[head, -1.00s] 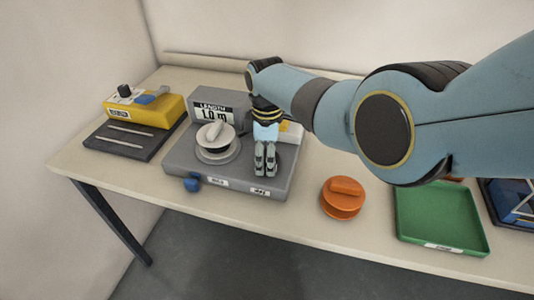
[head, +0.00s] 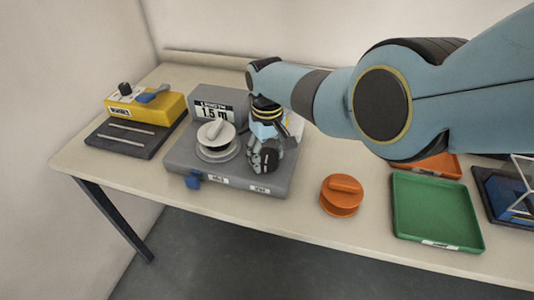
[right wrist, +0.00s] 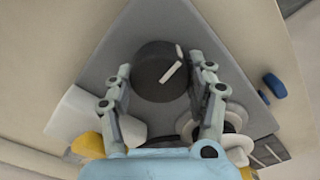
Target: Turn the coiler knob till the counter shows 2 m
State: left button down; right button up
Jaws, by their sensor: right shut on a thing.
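The coiler (head: 180,160) is a grey unit on the table with a length counter (head: 213,110) that reads 1.5 m. A white spool (head: 216,134) sits on its left part. The dark round coiler knob (right wrist: 160,78), with a white mark on top, shows in the right wrist view. My right gripper (head: 263,158) is over the coiler's right part, its fingers closed on either side of the knob; it also shows in the right wrist view (right wrist: 163,69). The arm and fingers hide much of the knob in the head view. My left gripper is not in view.
A yellow device (head: 147,106) on a dark base stands at the left. A blue part (head: 193,181) sits at the coiler's front edge. An orange round piece (head: 341,196), a green tray (head: 438,210) and an orange tray (head: 440,165) lie to the right. My right arm spans the upper right.

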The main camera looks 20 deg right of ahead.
aim_at(267, 155)
jog(key=shift+m, duration=1.2)
jog(key=o, duration=1.2)
jog(key=shift+c, duration=0.2)
notch_tip(267, 155, up, 12)
